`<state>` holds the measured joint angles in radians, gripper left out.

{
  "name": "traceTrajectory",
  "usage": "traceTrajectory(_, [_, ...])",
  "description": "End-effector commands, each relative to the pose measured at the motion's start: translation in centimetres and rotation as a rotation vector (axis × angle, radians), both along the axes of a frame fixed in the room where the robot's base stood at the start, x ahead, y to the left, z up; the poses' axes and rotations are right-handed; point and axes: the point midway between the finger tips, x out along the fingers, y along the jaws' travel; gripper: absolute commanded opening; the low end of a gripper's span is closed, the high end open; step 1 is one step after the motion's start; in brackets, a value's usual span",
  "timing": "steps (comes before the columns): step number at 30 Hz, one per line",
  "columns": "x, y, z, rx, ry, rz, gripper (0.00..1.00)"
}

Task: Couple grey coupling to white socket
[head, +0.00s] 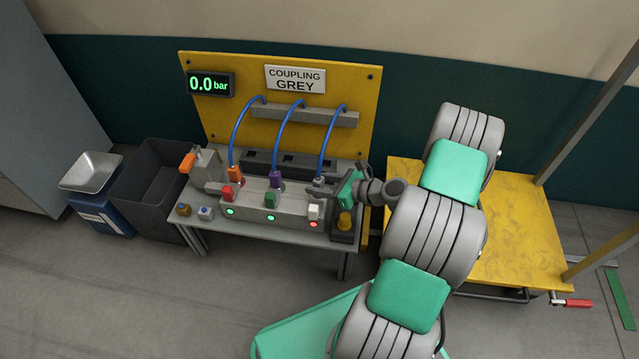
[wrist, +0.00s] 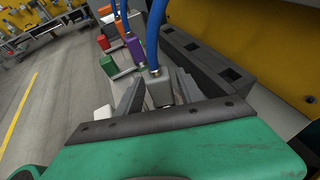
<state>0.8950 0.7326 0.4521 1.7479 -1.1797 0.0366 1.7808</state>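The grey coupling (wrist: 160,90) hangs on a blue hose and sits between the two fingers of my gripper (wrist: 160,80) in the wrist view. My gripper looks shut on it, with the fingers at its sides. In the head view, my gripper (head: 318,188) is at the right end of the grey socket block (head: 265,208), over the white socket (head: 314,211), whose light is red. A white part (wrist: 103,113) shows left of my fingers in the wrist view. The coupling's lower end is mostly hidden by my gripper, so I cannot tell whether it touches the socket.
An orange coupling (head: 236,175) and a purple coupling (head: 276,179) stand at the red and green sockets, with green lights. A dark slotted rack (head: 290,162) lies behind. The sign (head: 295,79) reads COUPLING GREY; the display (head: 210,84) reads 0.0 bar. A yellow knob (head: 345,222) stands at right.

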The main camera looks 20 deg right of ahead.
Motion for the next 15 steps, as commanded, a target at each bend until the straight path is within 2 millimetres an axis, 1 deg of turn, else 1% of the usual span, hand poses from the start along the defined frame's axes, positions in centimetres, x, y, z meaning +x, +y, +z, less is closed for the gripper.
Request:
traceTrajectory(1, [0.0,0.0,0.0,0.0,0.0,0.0,0.49])
traceTrajectory(3, [0.0,0.0,0.0,0.0,0.0,0.0,0.54])
traceTrajectory(11, [-0.1,-0.1,0.1,0.0,0.001,0.0,0.54])
traceTrajectory(14, [-0.9,-0.8,0.7,0.001,0.002,-0.005,0.54])
traceTrajectory(15, [-1.5,-1.2,1.1,0.002,0.001,-0.005,0.54])
